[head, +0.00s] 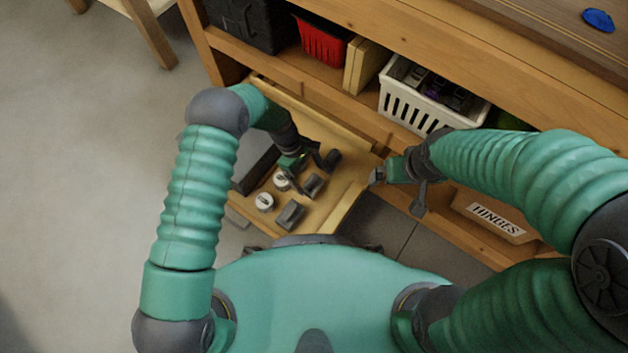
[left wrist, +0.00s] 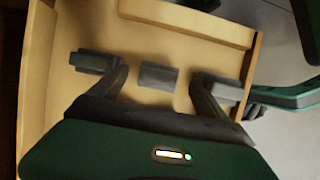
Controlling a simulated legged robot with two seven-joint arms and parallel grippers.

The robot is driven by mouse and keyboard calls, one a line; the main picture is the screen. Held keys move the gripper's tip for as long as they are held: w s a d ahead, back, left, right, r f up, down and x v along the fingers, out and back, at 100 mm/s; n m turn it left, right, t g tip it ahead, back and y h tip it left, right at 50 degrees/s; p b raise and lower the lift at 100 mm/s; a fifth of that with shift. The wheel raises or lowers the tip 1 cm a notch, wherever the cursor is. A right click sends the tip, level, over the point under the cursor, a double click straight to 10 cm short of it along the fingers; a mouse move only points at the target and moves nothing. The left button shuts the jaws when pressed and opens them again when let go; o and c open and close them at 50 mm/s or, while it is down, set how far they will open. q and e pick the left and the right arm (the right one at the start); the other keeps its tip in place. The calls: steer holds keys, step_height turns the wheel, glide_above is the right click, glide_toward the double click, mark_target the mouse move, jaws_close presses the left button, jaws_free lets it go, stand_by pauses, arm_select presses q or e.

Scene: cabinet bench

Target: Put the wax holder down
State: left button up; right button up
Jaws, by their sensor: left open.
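My left gripper (head: 307,170) reaches down into the open wooden drawer (head: 345,200). Its two fingers are spread apart. A small grey block, which looks like the wax holder (head: 313,184), lies in the drawer by these fingers. In the left wrist view the grey block (left wrist: 158,77) shows in the gap between the open fingers (left wrist: 164,76), with clear space on both sides. The view is slightly blurred, so fine contact with the drawer floor cannot be judged. My right gripper (head: 398,187) is at the drawer's right side, its fingers apart.
The drawer also holds another grey block (head: 290,215) and two round white-topped pieces (head: 265,202) (head: 282,180). On the shelf stand a red basket (head: 322,42) and a white basket (head: 425,100). A box labelled HINGES (head: 490,217) sits lower right. Floor at left is clear.

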arm_select(q)
steer(key=a+r+m+t+y+p, duration=0.1)
steer(key=a+r+m, duration=0.1)
steer(key=a+r, duration=0.5)
steer(key=a+r+m+t+y+p, duration=0.1)
steer(key=a+r+m, duration=0.15)
steer(key=r, duration=0.85)
steer(key=s+a+r+m+t+y, duration=0.1)
steer(key=s+a+r+m+t, duration=0.2)
steer(key=s+a+r+m, duration=0.3)
steer(key=s+a+r, duration=0.3)
steer(key=s, duration=0.3)
steer(key=shift+r+y, duration=0.25)
steer(key=shift+y, duration=0.05)
arm_select(e)
steer(key=v, duration=0.2)
steer(key=shift+w+r, duration=0.15)
steer(key=shift+r, duration=0.3)
arm_select(q)
steer(key=shift+a, duration=0.1)
